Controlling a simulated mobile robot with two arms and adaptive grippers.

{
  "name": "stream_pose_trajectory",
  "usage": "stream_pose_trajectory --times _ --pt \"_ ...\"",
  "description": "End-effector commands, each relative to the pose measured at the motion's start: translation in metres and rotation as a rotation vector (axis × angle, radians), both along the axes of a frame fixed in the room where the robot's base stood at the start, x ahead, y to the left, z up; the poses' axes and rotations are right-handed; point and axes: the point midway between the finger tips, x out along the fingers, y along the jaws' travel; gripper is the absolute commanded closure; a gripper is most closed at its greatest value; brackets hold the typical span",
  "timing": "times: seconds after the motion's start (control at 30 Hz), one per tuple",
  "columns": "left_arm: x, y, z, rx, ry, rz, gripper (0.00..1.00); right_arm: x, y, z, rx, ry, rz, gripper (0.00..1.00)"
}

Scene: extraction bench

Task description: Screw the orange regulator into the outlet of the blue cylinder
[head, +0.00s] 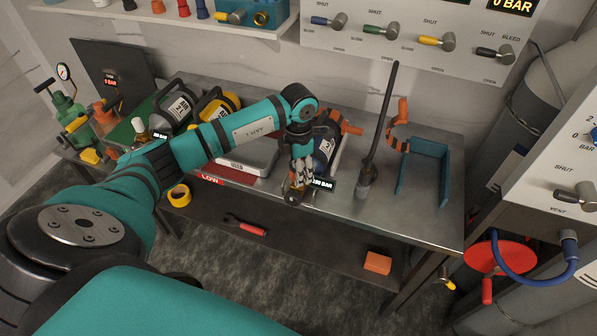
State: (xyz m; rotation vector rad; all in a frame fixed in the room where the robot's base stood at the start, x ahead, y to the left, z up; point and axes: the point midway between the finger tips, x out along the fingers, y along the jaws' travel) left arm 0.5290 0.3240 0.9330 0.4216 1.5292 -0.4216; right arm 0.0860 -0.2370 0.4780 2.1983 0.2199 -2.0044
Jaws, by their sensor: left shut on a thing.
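The blue cylinder (325,149) lies on the grey steel bench, right of my left forearm, with orange bands around it and a white label. My left gripper (298,182) points down at its near end, beside a black "180 BAR" tag. It is shut on a small dark, brownish, rounded part (293,195). My fingers cover much of this part, and I cannot tell whether it is the orange regulator or whether it touches the cylinder. The outlet is hidden behind my gripper. My right gripper is not in view.
A dark upright rod (379,130) stands right of the cylinder, then a blue bracket (427,168) by an orange hook-shaped piece (401,121). Black (176,101) and yellow (217,103) cylinders lie left. A valve panel (420,35) overhangs the back. The bench's right front is clear.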

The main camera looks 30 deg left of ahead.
Motion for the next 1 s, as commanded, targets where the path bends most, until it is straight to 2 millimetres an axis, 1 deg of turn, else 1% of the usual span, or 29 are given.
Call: stream_pose_trajectory --times 0.03,0.1,0.13,0.27,0.8,0.93,1.0 --pt "0.0 0.0 0.0 0.0 0.0 0.0 0.86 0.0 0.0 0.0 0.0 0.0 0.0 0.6" --pt "0.0 0.0 0.001 -0.001 -0.001 0.0 0.96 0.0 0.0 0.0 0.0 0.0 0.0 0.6" --pt "0.0 0.0 0.001 0.0 -0.001 0.0 0.99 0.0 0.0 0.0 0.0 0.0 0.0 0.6" --pt "0.0 0.0 0.005 0.0 -0.002 0.0 0.99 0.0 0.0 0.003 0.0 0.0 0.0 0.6" --pt "0.0 0.0 0.047 0.0 -0.001 0.0 0.99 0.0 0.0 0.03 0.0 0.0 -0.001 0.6" --pt "0.0 0.0 0.052 -0.001 -0.001 0.001 0.99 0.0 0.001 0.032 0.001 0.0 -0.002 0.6" --pt "0.001 0.0 0.058 0.0 -0.002 0.016 0.99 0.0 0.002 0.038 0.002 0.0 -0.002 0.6"
